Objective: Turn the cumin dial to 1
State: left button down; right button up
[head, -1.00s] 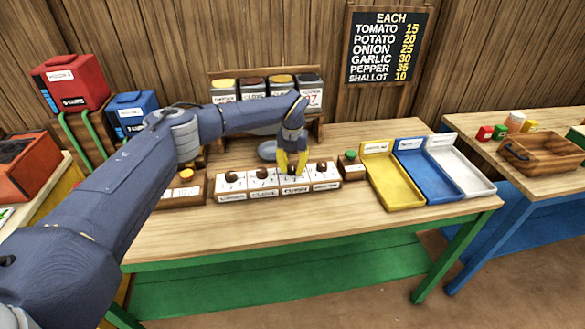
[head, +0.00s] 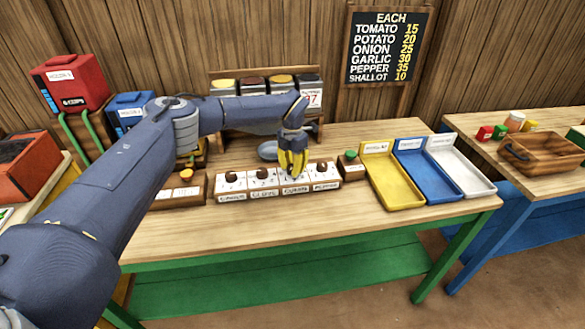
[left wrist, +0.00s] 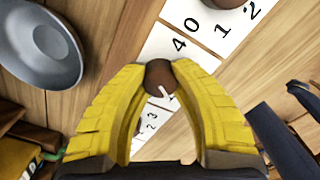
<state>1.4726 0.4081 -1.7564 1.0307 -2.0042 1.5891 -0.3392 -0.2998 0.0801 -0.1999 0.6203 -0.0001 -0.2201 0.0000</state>
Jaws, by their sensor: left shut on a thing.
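The dial box (head: 243,194) stands on the wooden table with several brown knobs on white number plates. The cumin dial is the third from the left, above the label that reads cumin (head: 295,190). My left gripper (head: 293,174) reaches down over it with yellow fingers. In the left wrist view the left gripper (left wrist: 165,85) is shut on the brown cumin knob (left wrist: 158,76), one finger on each side. A white pointer mark shows on the knob; the number it points at is partly hidden by the fingers. My right gripper is not in view.
A green button box (head: 351,166) stands right of the dials, beside the yellow tray (head: 378,149). A grey dish (head: 267,151) lies behind the dials and shows in the left wrist view. The table front is clear.

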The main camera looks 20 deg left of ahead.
aim_at(292, 167)
pick_arm(q)
jog(key=shift+m, duration=1.2)
jog(key=c, duration=0.9)
grip_release()
jog(key=shift+r, duration=0.1)
notch_tip(292, 167, up, 12)
